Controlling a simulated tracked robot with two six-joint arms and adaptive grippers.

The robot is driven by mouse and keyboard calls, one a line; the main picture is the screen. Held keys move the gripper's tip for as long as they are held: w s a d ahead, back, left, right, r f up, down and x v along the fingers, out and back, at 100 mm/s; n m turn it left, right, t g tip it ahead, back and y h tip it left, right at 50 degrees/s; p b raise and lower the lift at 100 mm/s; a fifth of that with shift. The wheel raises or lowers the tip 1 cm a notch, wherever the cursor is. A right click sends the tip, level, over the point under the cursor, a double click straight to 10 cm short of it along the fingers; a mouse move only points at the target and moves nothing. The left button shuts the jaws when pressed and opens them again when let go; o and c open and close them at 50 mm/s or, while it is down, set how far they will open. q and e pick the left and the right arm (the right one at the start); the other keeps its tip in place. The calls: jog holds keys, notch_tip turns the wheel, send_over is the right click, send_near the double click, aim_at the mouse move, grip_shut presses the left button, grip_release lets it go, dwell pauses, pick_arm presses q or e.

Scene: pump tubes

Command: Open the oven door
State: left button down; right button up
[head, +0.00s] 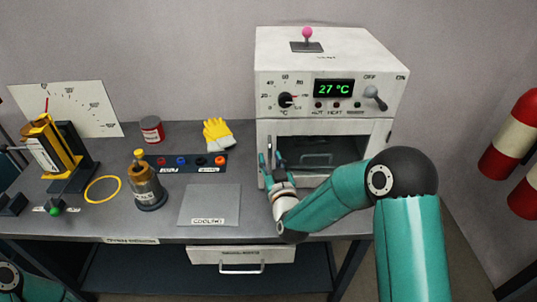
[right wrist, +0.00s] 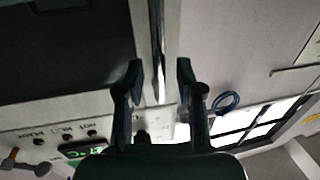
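The white oven (head: 330,75) stands at the back right of the bench, its green display reading 27 °C. Its door (head: 375,150), with a dark window, looks shut. The door's upright metal handle (right wrist: 157,45) shows in the right wrist view, near the door's left edge in the head view. My right gripper (head: 267,150) is at that edge, partly hiding the handle. In the right wrist view its fingers (right wrist: 160,75) are apart, one on each side of the handle bar, with gaps visible. Only a part of my left arm shows at the lower left; its gripper is out of view.
A grey cooling plate (head: 209,205) lies left of my right gripper. A brass-coloured canister (head: 147,190), yellow gloves (head: 217,134), a red can (head: 152,130) and a yellow ring (head: 103,189) are farther left. A drawer (head: 240,255) is under the bench. Red-and-white cylinders (head: 510,135) are at the right.

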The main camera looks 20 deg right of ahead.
jog(key=shift+w, duration=0.65)
grip_shut()
